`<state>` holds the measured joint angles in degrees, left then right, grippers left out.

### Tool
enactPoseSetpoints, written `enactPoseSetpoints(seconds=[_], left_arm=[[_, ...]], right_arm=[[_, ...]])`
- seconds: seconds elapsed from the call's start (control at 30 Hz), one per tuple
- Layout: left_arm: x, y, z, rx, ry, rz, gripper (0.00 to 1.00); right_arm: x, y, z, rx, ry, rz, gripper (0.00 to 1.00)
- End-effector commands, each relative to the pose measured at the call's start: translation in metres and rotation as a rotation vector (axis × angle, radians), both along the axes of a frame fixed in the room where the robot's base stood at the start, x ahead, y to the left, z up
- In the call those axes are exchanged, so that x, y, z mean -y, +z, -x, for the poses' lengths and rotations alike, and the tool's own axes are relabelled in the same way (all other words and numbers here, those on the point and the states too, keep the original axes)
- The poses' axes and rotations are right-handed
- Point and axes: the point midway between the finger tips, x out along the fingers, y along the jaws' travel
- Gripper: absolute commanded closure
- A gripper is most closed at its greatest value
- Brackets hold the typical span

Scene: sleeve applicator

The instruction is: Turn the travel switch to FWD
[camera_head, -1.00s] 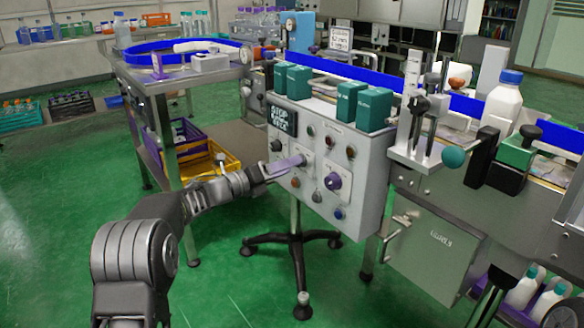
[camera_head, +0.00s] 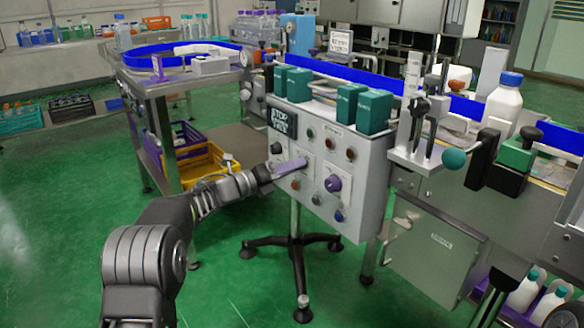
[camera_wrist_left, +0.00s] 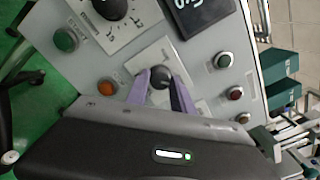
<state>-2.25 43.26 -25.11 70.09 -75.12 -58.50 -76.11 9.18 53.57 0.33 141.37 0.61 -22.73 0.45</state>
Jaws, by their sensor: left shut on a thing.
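The grey control box (camera_head: 345,165) stands on a post with a dark star base. My left gripper (camera_head: 301,163) reaches its front from the left. In the left wrist view its two purple fingers (camera_wrist_left: 160,84) are closed around a small dark round knob (camera_wrist_left: 160,74) on a pale plate. In the head view the fingers hide most of this knob. Its label and pointer direction cannot be read, so I cannot tell which position it is in. A purple knob (camera_head: 333,183) sits to the right on the same panel. My right gripper is not in view.
Several coloured buttons surround the knob, including a green one (camera_wrist_left: 65,40) and a red one (camera_wrist_left: 236,93). A larger black knob (camera_wrist_left: 109,6) and a dark display (camera_head: 283,121) are also close. Teal boxes (camera_head: 374,111) stand behind the panel. The green floor at left is open.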

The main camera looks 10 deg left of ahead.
Motion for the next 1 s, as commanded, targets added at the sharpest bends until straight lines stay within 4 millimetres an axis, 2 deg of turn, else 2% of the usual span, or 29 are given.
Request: enactPoseSetpoints(seconds=[0.1, 0.57, 1.0], left_arm=[[0.000, 0.000, 0.000, -0.001, 0.001, 0.000, 1.00], [-0.001, 0.001, 0.000, -0.022, 0.001, 0.024, 1.00], [-0.002, 0.004, 0.000, -0.184, 0.003, 0.220, 1.00]], right_arm=[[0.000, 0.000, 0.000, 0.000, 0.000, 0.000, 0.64], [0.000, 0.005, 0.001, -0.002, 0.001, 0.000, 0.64], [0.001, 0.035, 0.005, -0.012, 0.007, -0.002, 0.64]])
